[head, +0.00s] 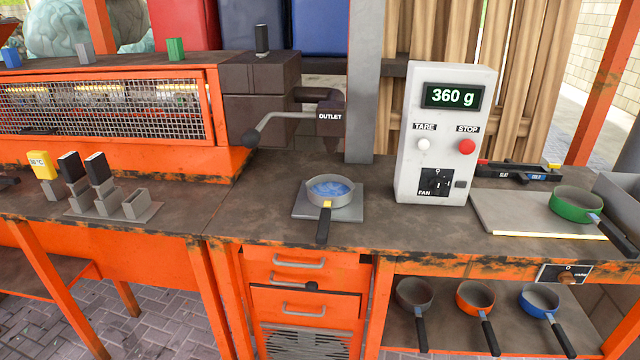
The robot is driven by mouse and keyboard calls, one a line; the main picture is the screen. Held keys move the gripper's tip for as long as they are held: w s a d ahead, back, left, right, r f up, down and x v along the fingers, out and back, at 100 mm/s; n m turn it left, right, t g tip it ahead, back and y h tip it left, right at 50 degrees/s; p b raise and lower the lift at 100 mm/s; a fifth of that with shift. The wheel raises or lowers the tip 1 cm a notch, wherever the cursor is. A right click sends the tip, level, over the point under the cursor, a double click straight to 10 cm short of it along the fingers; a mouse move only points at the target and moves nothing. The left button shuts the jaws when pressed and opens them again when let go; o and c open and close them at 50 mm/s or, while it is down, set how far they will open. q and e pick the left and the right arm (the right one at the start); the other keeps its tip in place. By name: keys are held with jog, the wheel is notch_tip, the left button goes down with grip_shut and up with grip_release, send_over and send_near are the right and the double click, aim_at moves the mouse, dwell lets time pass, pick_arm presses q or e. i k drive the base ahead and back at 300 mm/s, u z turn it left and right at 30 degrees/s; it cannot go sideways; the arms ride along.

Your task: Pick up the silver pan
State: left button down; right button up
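The silver pan (345,199) sits on a grey square plate (301,207) on the workbench, below the pipe marked OUTLET. It holds something blue. Its black handle (323,226) points toward the bench's front edge, with a yellow part where it joins the pan. Neither of my grippers shows in the head view, and nothing is touching the pan.
A white control box (444,135) reading 360 g stands right of the pan. A green pan (573,206) is on a flat plate at the right. Several pans, including an orange one (475,297), sit on the lower shelf. Small holders (108,201) stand at the left.

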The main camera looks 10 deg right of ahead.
aim_at(328, 192)
jog(key=u, duration=1.6)
jog(key=i, duration=2.1)
jog(key=z, duration=2.4)
